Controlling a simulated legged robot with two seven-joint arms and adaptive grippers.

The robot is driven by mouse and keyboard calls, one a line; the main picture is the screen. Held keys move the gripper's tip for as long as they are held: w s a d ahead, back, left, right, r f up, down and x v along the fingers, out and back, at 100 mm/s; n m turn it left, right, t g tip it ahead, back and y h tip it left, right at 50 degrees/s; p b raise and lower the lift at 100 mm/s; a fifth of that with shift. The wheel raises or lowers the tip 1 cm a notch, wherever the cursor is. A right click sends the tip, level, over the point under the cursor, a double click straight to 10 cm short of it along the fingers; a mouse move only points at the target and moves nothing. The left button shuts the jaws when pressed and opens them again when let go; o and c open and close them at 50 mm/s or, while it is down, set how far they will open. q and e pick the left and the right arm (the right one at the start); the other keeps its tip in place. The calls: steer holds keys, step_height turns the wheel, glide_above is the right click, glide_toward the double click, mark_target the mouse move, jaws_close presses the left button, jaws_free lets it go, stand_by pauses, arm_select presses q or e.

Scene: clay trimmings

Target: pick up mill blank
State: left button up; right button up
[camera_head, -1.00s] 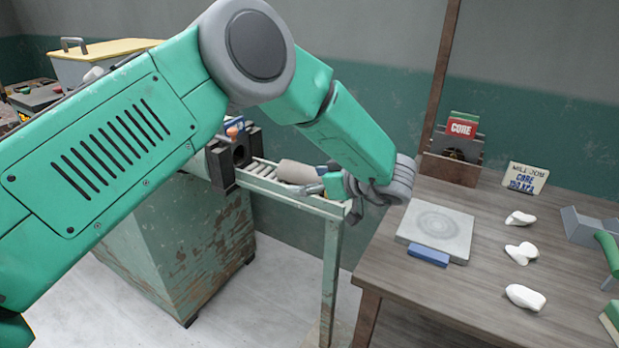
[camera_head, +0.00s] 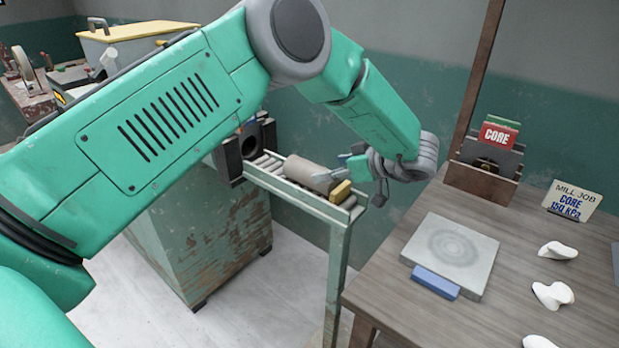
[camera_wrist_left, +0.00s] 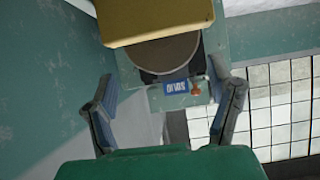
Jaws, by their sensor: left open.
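The mill blank appears to be the grey-brown clay cylinder (camera_head: 308,176) lying on its side on a roller conveyor (camera_head: 300,197). Its round end face (camera_wrist_left: 166,54) shows in the left wrist view. A yellow block (camera_head: 341,192) is at the conveyor's near end, and it partly covers the round face in the wrist view (camera_wrist_left: 160,18). My left gripper (camera_head: 347,163) is open and empty, just above and right of the cylinder's near end. Its two fingers stand wide apart in the wrist view (camera_wrist_left: 165,105). My right gripper is not in view.
Right of the conveyor, a wooden table (camera_head: 390,283) holds a grey slab (camera_head: 455,253), a blue block (camera_head: 435,283), white lumps (camera_head: 552,294), a CORE card holder (camera_head: 487,160) and a MILL JOB sign (camera_head: 572,200). A dark round-mouthed machine (camera_head: 251,143) stands at the conveyor's far end.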

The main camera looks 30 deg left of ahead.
mark_target(317, 172)
arm_select(q)
steer(key=shift+d+f, duration=0.1)
steer(key=shift+d, duration=0.15)
steer(key=shift+s+a+f, duration=0.2)
steer(key=shift+a, duration=0.05)
steer(key=b+x, duration=0.1)
steer(key=x, duration=0.4)
steer(key=shift+s+a, duration=0.15)
steer(key=shift+a, duration=0.25)
steer(key=shift+d+r, duration=0.15)
steer(key=shift+d, duration=0.45)
steer(key=c, duration=1.6)
steer(key=shift+d+r, duration=0.1)
steer(key=shift+r, duration=0.05)
jaws_close()
